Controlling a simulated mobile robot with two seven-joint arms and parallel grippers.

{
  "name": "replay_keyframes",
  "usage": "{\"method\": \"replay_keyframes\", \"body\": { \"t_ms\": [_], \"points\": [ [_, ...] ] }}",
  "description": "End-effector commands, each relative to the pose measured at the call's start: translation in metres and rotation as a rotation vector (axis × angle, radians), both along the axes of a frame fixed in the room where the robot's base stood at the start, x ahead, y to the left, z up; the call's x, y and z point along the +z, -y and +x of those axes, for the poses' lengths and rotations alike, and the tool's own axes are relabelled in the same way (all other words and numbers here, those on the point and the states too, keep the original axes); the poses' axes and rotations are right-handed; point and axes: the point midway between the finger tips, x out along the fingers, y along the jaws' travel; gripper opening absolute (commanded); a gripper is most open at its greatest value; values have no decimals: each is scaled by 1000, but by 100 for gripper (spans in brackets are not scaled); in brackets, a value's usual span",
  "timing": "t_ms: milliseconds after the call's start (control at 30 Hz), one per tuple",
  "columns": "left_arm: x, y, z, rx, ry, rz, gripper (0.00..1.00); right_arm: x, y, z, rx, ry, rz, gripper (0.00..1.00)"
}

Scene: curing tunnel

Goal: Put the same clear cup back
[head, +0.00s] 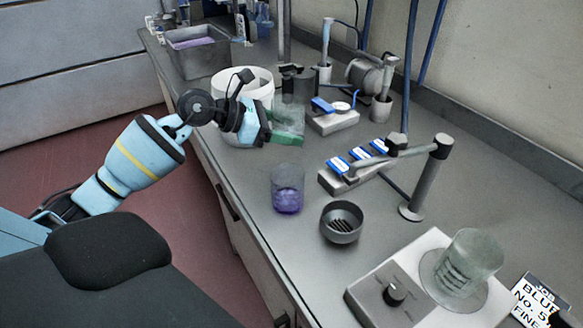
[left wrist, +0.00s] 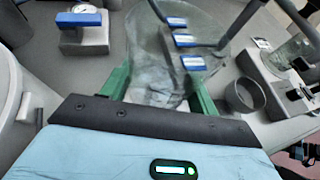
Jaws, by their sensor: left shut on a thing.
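My left gripper (head: 284,137) reaches in over the far part of the counter, its green fingers on either side of a clear cup (head: 290,119). It is shut on this cup, which looks see-through and empty. In the left wrist view the cup (left wrist: 158,55) fills the space between the green fingers (left wrist: 158,80) and spreads beyond them. I cannot tell whether its base touches the counter. Another clear cup (head: 288,194) with purple contents stands on the counter nearer to me. A third clear vessel (head: 474,258) stands on a white device with a knob.
A dark strainer-like bowl (head: 341,222) sits beside the purple cup. A stand with an arm (head: 428,180) rises near a rack of blue-topped pieces (head: 350,165). A white tub (head: 243,84) and a grey bin (head: 196,52) stand farther back. A card (head: 536,303) lies at lower right.

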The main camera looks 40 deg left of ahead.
Motion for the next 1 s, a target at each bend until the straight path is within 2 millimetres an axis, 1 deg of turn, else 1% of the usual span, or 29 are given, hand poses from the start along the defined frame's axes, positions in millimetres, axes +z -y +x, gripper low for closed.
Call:
{"method": "replay_keyframes", "body": {
  "t_ms": [200, 300, 400, 567, 667, 800, 900, 1000],
  "points": [
    [-38, 1, 0, 1, -5, -5, 30, 0, -1, -1, -1, -1, 2, 36],
    [-51, 0, 0, 1, -3, -2, 30, 1, -1, 0, -1, 1, 2, 36],
    [-58, 0, 0, 1, -2, -2, 30, 2, -1, 1, -1, 4, 3, 36],
    [-60, 0, 0, 0, 0, 0, 30, 3, -1, 3, -2, 8, 3, 36],
    [-70, 0, 0, 1, -3, -4, 30, 4, -1, 4, -2, 9, 3, 36],
    [-89, 1, 0, 1, -3, -4, 30, 3, -1, 4, -2, 9, 3, 36],
    [-96, 0, 0, 1, -2, -2, 30, 3, -1, 4, -2, 9, 3, 36],
    [-97, 0, 0, 0, -1, -1, 30, 2, -1, 4, -2, 9, 3, 36]
  ]
}}
